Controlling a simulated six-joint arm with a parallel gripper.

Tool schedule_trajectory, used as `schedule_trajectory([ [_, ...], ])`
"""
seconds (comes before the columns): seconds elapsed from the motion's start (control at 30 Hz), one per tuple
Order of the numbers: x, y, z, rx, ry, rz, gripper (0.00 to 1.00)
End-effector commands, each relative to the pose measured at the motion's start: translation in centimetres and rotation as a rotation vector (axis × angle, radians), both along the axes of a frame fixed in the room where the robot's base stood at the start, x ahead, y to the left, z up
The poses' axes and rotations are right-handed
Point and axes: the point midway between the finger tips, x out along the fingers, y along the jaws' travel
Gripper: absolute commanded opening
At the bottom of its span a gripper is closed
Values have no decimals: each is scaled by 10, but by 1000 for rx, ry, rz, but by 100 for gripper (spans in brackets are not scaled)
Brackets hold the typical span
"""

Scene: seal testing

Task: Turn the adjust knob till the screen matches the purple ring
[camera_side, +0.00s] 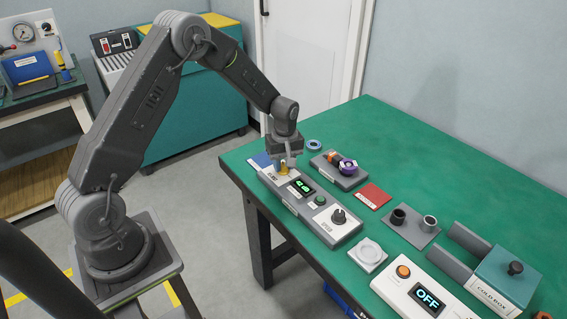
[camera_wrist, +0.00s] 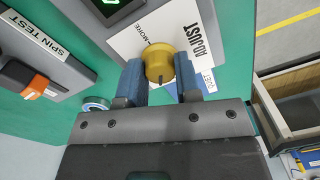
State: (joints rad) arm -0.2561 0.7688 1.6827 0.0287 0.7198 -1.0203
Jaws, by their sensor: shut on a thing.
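The yellow adjust knob (camera_wrist: 158,58) stands on a white plate (camera_wrist: 190,30) marked ADJUST and MORE. My gripper (camera_wrist: 161,78) is shut on the knob, with a blue finger at each side. In the side view my gripper (camera_side: 283,161) points down over the knob (camera_side: 284,171) at the far end of a grey panel. The screen (camera_side: 304,186) beside it shows green digits too small to read surely; only its edge (camera_wrist: 118,6) shows in the wrist view. The purple ring (camera_side: 348,166) sits on a small grey block (camera_side: 346,181); any number on it is unreadable.
The panel also has a green button (camera_side: 319,200) and a black knob (camera_side: 339,215). The SPIN TEST unit (camera_wrist: 40,50) with an orange-tipped switch lies close by.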

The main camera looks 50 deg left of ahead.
Motion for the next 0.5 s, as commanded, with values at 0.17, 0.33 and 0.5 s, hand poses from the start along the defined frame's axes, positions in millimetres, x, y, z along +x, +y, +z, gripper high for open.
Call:
schedule_trajectory([
  [0.17,0,0,1,0,0,2,7],
  [0.33,0,0,1,0,-1,1,7],
  [0.5,0,0,1,0,-1,1,47],
])
